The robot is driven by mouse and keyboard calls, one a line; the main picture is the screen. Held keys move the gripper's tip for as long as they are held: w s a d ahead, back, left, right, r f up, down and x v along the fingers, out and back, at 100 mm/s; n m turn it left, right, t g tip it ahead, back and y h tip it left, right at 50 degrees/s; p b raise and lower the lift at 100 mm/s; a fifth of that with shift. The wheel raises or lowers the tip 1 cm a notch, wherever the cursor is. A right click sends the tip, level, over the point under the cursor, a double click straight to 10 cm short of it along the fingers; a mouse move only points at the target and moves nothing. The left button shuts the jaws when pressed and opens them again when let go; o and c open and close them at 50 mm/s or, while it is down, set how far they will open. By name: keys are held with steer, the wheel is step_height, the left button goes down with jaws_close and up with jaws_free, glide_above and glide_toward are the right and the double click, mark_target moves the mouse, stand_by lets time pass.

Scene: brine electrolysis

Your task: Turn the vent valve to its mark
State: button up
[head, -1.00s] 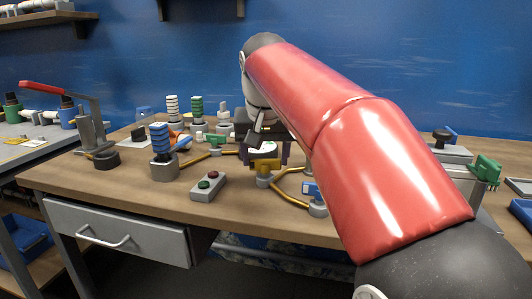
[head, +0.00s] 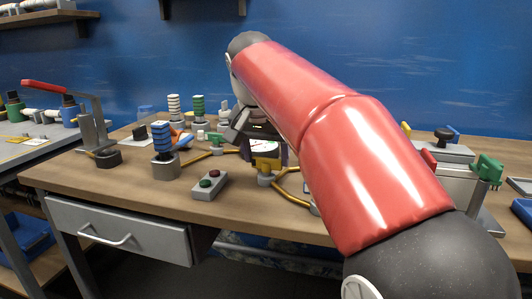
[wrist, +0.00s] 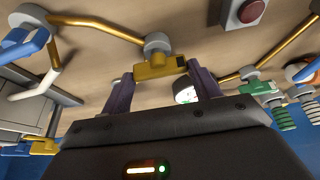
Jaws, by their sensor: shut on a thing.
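A valve with a yellow handle (head: 266,164) sits in the brass pipework on the bench. In the wrist view the yellow handle (wrist: 158,67) lies between the two dark purple fingers of my gripper (wrist: 160,74). My gripper (head: 265,158) is shut on this handle. Which valve is the vent valve, and where its mark is, I cannot tell. A round white gauge (head: 263,146) shows just behind the handle; it is partly covered by a finger in the wrist view (wrist: 185,92). A green-handled valve (head: 216,138) stands farther back on the left.
A grey box with red and green buttons (head: 209,185) lies left of the yellow valve. A blue-ringed post (head: 162,150) and a red-levered stand (head: 92,125) stand farther left. My arm hides the bench's right middle. The front left tabletop is clear.

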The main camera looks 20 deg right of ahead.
steer(key=o, duration=1)
steer(key=v, duration=0.7)
steer(key=shift+s+a+r, duration=0.1)
steer(key=shift+s+r, duration=0.05)
steer(key=shift+r, duration=0.2)
